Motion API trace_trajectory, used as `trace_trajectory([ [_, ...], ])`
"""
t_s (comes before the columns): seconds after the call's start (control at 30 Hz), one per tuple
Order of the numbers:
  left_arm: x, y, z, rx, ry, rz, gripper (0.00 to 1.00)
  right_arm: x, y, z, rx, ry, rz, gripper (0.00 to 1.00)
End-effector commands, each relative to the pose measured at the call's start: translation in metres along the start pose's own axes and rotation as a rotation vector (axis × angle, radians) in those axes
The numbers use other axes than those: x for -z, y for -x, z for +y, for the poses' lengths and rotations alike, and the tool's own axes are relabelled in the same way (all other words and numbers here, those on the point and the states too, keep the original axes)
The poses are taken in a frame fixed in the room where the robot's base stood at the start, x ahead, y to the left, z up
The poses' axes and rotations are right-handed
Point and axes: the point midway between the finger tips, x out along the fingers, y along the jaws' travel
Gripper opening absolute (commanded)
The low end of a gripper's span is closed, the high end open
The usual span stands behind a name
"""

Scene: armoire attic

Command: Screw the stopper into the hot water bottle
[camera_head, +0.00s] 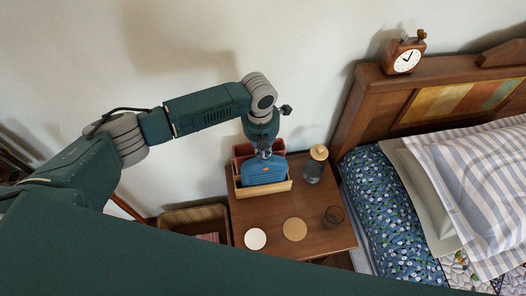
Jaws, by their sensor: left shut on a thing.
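A blue hot water bottle (265,172) stands upright in a wooden holder (264,191) on the bedside table. My left gripper (264,154) reaches down from above to the top of the bottle, at its neck. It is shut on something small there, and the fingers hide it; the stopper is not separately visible. Whether it sits in the neck cannot be told. My right gripper is not in view.
The wooden table (272,225) also bears a jar with a wooden lid (315,166), a dark glass (333,216), a cork coaster (294,229) and a white disc (255,238). A bed (375,195) stands close on the right, and a wicker basket (190,217) is at the left.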

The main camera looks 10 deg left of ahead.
Motion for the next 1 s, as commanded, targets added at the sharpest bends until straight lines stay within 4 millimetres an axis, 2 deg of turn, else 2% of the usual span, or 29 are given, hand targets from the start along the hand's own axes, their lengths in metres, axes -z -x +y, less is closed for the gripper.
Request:
trace_trajectory([
  [0.1, -0.0010, -0.0018, -0.0061, 0.016, -0.092, -0.005, 0.00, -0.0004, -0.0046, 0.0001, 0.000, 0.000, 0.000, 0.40],
  [0.37, -0.0002, -0.0015, -0.0069, 0.019, -0.110, -0.003, 0.00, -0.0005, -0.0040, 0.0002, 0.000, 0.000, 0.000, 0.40],
  [0.4, -0.0001, -0.0016, -0.0069, 0.019, -0.110, -0.003, 0.17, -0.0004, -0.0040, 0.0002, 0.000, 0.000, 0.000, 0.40],
  [0.5, 0.0000, -0.0016, -0.0065, 0.018, -0.109, -0.002, 0.33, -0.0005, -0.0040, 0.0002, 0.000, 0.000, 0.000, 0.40],
  [0.8, -0.0002, -0.0009, -0.0042, 0.014, -0.105, -0.001, 0.33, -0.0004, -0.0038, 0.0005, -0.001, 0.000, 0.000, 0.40],
  [0.87, -0.0002, -0.0008, -0.0038, 0.013, -0.105, -0.001, 0.44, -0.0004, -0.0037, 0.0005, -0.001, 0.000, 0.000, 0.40],
  [1.0, -0.0003, -0.0006, -0.0030, 0.012, -0.104, -0.001, 0.45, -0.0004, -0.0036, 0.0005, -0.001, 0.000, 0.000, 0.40],
])
